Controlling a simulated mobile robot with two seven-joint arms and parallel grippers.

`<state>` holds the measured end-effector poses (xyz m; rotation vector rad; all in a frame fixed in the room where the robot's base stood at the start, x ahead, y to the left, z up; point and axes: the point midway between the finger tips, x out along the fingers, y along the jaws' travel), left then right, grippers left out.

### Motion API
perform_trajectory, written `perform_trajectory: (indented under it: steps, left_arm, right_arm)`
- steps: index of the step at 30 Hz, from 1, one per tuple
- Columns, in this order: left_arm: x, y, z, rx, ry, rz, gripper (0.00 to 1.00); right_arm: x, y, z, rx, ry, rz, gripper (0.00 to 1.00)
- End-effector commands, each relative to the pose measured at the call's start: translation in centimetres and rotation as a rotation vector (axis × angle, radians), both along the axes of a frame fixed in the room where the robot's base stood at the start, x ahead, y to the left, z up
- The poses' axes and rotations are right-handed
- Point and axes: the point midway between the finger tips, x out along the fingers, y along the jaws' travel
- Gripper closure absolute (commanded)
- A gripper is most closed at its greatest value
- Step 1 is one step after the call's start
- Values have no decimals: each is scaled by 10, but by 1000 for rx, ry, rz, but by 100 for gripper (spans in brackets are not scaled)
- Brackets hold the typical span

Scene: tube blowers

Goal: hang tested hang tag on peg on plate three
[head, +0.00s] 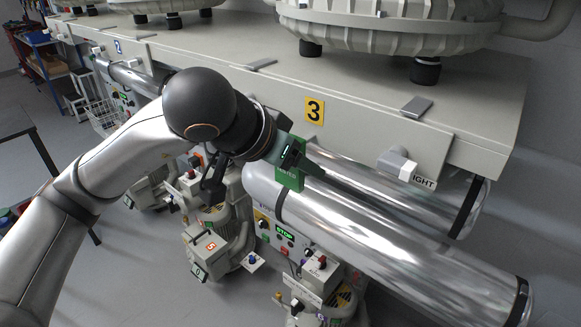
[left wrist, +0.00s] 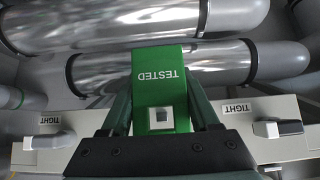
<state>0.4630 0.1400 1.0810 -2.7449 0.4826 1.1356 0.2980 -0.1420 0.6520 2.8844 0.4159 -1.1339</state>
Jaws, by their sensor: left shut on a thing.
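The green tag marked TESTED (head: 290,175) is between the fingers of my left gripper (head: 288,153), in front of the beige front edge of plate three. It also shows in the left wrist view (left wrist: 158,75), its lettering upside down, with my left gripper (left wrist: 162,106) shut on its sides. A square hole near the tag's wide end shows a pale block in it; I cannot tell whether this is the peg passing through or lying behind. In the head view the peg is hidden by my gripper. The yellow number 3 label (head: 314,110) is just right of the gripper. My right gripper is not in view.
Shiny metal tubes (head: 400,235) run below the plate, close under the tag. A clamp handle (head: 397,162) marked TIGHT sticks out on the right. Control boxes and valves (head: 210,250) stand below. Large ribbed housings (head: 390,25) sit above.

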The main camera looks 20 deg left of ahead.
Motion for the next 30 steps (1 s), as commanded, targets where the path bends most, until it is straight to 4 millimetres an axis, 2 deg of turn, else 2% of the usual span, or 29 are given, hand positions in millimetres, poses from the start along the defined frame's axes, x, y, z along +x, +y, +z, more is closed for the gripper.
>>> perform_trajectory:
  steps: [17, 23, 30]
  left_arm:
    - [32, -12, 0, 1, 0, -1, 91]
    - [35, -13, -7, 1, -1, 0, 91]
    - [36, -13, -7, 1, 0, -1, 91]
  right_arm:
    - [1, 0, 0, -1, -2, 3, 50]
    - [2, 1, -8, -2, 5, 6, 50]
    - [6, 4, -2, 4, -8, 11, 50]
